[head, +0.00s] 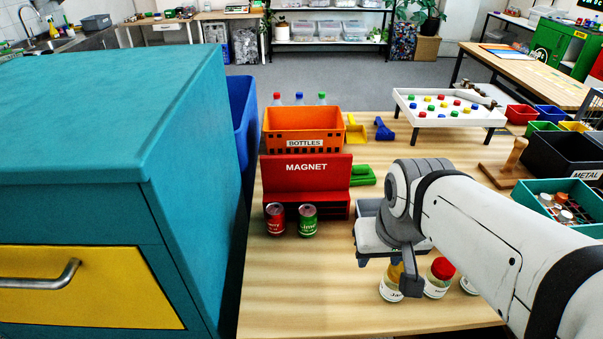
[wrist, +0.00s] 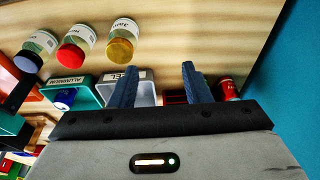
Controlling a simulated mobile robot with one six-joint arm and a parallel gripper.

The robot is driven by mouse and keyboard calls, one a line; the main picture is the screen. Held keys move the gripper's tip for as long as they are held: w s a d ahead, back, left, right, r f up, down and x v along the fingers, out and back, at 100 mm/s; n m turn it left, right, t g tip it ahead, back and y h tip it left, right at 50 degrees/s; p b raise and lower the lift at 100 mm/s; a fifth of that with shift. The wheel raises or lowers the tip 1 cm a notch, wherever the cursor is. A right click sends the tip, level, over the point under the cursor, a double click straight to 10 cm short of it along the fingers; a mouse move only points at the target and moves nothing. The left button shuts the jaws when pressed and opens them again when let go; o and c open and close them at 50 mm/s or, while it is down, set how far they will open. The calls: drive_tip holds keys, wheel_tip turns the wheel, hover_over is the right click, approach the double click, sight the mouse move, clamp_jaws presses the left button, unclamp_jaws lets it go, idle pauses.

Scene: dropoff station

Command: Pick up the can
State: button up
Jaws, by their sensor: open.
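A red can (head: 275,219) and a green can (head: 308,221) stand upright side by side on the wooden table, in front of the red magnet stand. My gripper (head: 380,258) is to the right of both cans in the head view, apart from them. In the wrist view my gripper (wrist: 156,72) has two blue fingers spread apart with nothing held between them. The red can (wrist: 229,88) shows there to the right of the right finger. I cannot make out the green can in the wrist view; a finger may hide it.
The red magnet stand (head: 306,172) is behind the cans, with the orange bottles crate (head: 303,119) beyond. A large teal cabinet (head: 180,190) borders the left. Several jars (head: 438,277) stand near my gripper. Table in front of the cans is clear.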

drive_tip(key=o, duration=0.6)
drive_tip(key=shift+n, duration=0.5)
drive_tip(key=w+a, duration=0.1)
drive_tip(key=w, duration=0.2)
drive_tip(key=w+a+f, duration=0.1)
drive_tip(key=w, duration=0.2)
drive_tip(key=w+a+f+b, duration=0.1)
drive_tip(key=w, duration=0.3)
drive_tip(key=shift+a+f, duration=0.1)
drive_tip(key=shift+a, duration=0.05)
drive_tip(key=n+t+y+b, duration=0.1)
approach(308, 211)
drive_tip(key=x, duration=0.4)
drive_tip(key=shift+s+a+f, duration=0.1)
drive_tip(key=shift+a+f, duration=0.2)
drive_tip(key=shift+f, duration=0.1)
drive_tip(key=shift+w+d+p+x, duration=0.15)
drive_tip(key=shift+p+x, duration=0.1)
drive_tip(key=shift+x, duration=1.65)
drive_tip(key=shift+w+d+p+x, duration=0.1)
drive_tip(key=shift+d+p+x, duration=0.1)
drive_tip(key=shift+x, duration=1.7)
